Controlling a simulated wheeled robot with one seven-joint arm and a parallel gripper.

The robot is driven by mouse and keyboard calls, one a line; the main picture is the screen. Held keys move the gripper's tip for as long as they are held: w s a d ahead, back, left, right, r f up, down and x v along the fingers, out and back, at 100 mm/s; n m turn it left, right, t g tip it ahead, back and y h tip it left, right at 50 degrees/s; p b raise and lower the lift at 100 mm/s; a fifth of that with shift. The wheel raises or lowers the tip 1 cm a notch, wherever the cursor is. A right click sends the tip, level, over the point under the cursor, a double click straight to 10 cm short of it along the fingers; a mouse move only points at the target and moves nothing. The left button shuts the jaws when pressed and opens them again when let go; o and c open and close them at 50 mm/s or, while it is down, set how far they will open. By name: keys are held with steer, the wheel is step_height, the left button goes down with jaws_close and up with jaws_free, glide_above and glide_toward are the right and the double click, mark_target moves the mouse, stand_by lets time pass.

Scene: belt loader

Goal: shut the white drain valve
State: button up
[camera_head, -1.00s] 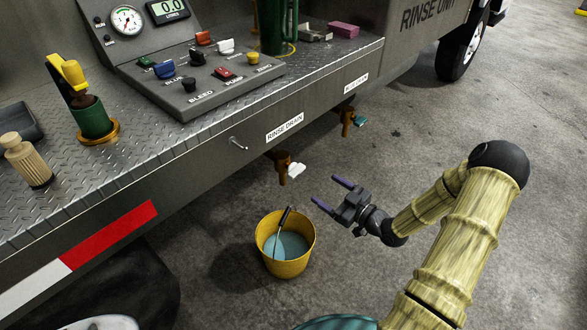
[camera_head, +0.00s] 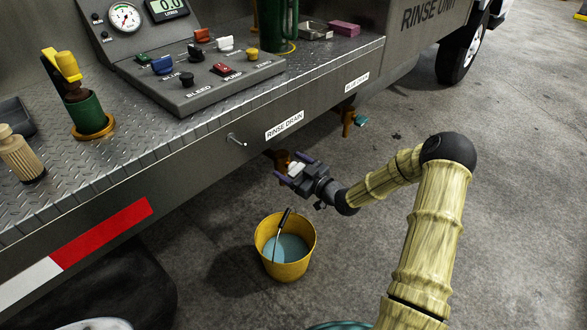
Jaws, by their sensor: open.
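The white drain valve handle (camera_head: 296,169) sits on a brass tap (camera_head: 281,158) under the RINSE DRAIN label (camera_head: 285,125). My gripper (camera_head: 293,168) is open, with its two purple fingers on either side of the white handle. I cannot tell whether the fingers touch it. The tap's lower part is partly hidden by the gripper.
A yellow bucket (camera_head: 286,262) with bluish liquid and a dark-handled tool stands on the floor below. A second brass tap (camera_head: 347,122) with a teal handle (camera_head: 361,121) hangs farther right. The truck's deck edge overhangs the taps. The floor at right is clear.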

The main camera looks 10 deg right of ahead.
steer(key=c, duration=1)
steer(key=shift+r+p, duration=0.1)
steer(key=shift+p, duration=0.2)
steer(key=shift+m+p, duration=0.3)
steer(key=shift+m, duration=0.2)
steer(key=shift+d+m+p, duration=0.1)
steer(key=shift+m+p, duration=0.2)
steer(key=shift+m, duration=0.3)
steer(key=o, duration=1)
